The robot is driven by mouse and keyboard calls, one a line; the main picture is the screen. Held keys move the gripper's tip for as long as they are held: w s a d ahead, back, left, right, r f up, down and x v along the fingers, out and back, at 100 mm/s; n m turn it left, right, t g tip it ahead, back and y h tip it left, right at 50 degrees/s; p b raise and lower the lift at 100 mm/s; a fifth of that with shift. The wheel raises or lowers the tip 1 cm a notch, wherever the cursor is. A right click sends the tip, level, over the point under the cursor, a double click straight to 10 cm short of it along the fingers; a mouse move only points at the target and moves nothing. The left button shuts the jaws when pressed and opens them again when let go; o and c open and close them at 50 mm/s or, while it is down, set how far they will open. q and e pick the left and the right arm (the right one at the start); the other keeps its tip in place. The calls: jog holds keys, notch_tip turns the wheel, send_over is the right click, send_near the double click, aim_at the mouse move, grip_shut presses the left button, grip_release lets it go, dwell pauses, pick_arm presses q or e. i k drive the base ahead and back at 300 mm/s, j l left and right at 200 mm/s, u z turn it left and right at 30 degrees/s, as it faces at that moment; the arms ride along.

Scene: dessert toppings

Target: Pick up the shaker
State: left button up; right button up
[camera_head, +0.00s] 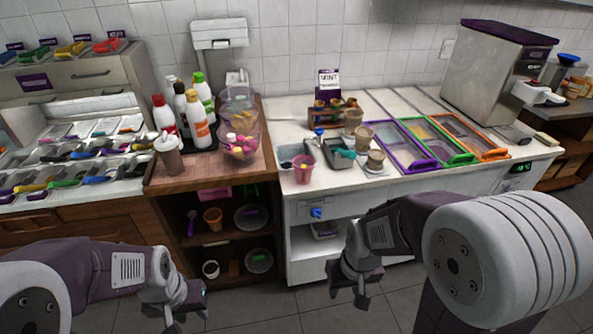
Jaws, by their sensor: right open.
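A brown cup-shaped shaker with a pale grey lid (170,158) stands upright near the front left corner of the wooden counter (205,175). My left gripper (187,311) is low in the foreground, well below and apart from the shaker. Its fingers are small and seen at an angle, so I cannot tell whether it is open. My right gripper (347,290) is open and empty, in front of the white counter's lower shelf and far to the right of the shaker.
Several sauce bottles (197,119) stand close behind the shaker, and a clear candy jar (239,142) stands to its right. Topping bins (70,178) lie to the left. The white counter holds a pink cup (303,168) and coloured-frame trays (402,145).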

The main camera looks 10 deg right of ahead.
aim_at(169, 153)
jog(key=i+j+u, duration=0.3)
jog(key=i+j, duration=0.3)
jog(key=i+j+u, duration=0.3)
jog(key=i+j, duration=0.25)
jog(key=i, duration=0.1)
